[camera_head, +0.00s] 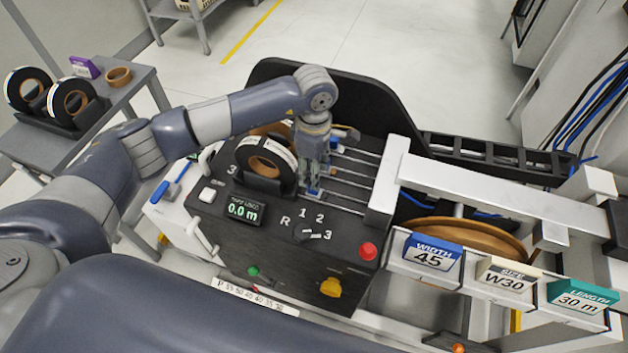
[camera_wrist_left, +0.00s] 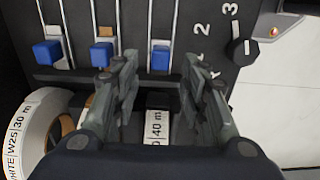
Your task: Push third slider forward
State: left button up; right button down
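My left gripper (camera_head: 313,178) points down over the black machine panel, beside the row of slots and the tape roll. In the left wrist view the gripper (camera_wrist_left: 160,68) has its two fingers apart. A blue slider knob (camera_wrist_left: 160,57) shows between and just beyond the fingertips; contact cannot be told. Two more blue slider knobs, a middle one (camera_wrist_left: 102,53) and a left one (camera_wrist_left: 47,52), sit in their slots to the left. In the head view a blue knob (camera_head: 314,192) shows at the fingertips; others are partly hidden by the gripper. My right gripper is out of view.
A black and white tape roll (camera_head: 265,162) stands close beside the gripper. A rotary knob (camera_head: 308,234), a red button (camera_head: 368,251) and a display (camera_head: 243,211) are on the panel. A white block (camera_head: 388,180) stands at the slots' right end.

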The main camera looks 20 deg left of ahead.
pick_arm(q)
notch_tip(320, 180, down, 6)
jog(key=shift+f+p, duration=0.1)
jog(key=shift+p, duration=0.4)
jog(key=shift+d, duration=0.1)
grip_shut()
